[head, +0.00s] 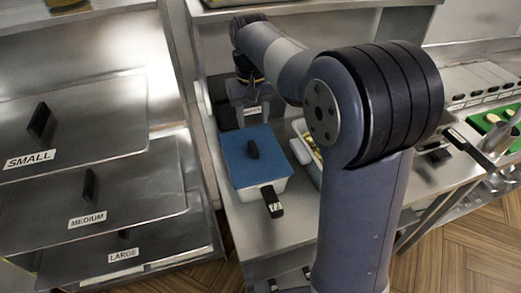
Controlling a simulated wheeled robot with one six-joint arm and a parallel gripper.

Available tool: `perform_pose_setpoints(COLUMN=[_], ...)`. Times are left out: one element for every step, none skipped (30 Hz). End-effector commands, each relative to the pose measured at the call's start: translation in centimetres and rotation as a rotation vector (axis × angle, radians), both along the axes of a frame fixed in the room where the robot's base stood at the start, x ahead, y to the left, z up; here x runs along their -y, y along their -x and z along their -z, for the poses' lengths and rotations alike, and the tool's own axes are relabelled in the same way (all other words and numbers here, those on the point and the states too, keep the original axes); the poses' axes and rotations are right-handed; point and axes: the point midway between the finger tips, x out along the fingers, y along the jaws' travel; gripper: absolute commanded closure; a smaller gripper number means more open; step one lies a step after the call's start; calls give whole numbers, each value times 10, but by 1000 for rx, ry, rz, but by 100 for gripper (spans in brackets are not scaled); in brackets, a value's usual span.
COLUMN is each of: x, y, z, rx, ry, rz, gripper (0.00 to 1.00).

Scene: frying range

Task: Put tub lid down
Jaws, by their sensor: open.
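A blue lid (256,157) with a black knob lies on a white tub (268,192) on the steel counter. The lid appears to sit flat and covers the tub's top. A black handle with a small white label sticks out from the tub's front. My gripper (250,100) is behind the blue lid, beside a dark box with a white label. It is open and apart from the lid's knob. The fingertips are small and partly lost against the dark box.
Steel lids with black handles, labelled SMALL (75,120), MEDIUM (130,190) and LARGE (150,245), fill the left. A white container (302,150) with yellowish food stands right of the tub, partly hidden by my arm. A green board (490,122) lies at far right.

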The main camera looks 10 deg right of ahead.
Motion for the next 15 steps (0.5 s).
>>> perform_pose_setpoints(x=[0, 0, 0, 0, 0, 0, 0, 0, 0, 0, 0, 1, 0, 1, 1], y=[1, 1, 1, 1, 1, 1, 1, 1, 1, 1, 1, 1, 1, 2, 2], z=[9, 14, 21, 26, 30, 35, 39, 42, 44, 46, 47, 50, 53, 57, 62], rx=[-5, -5, -6, -5, -6, -4, -4, -4, -2, -2, -2, -3, -3, -5, -5], ry=[1, 1, 1, 1, 1, 1, 1, 1, 0, 0, 0, 1, 1, 1, 1], rz=[0, 0, 0, 1, 1, 1, 1, 1, 2, 2, 2, 2, 2, 2, 2], gripper=[56, 56, 56, 56, 56, 56, 56, 56, 56, 56, 56, 56, 56, 56, 56])
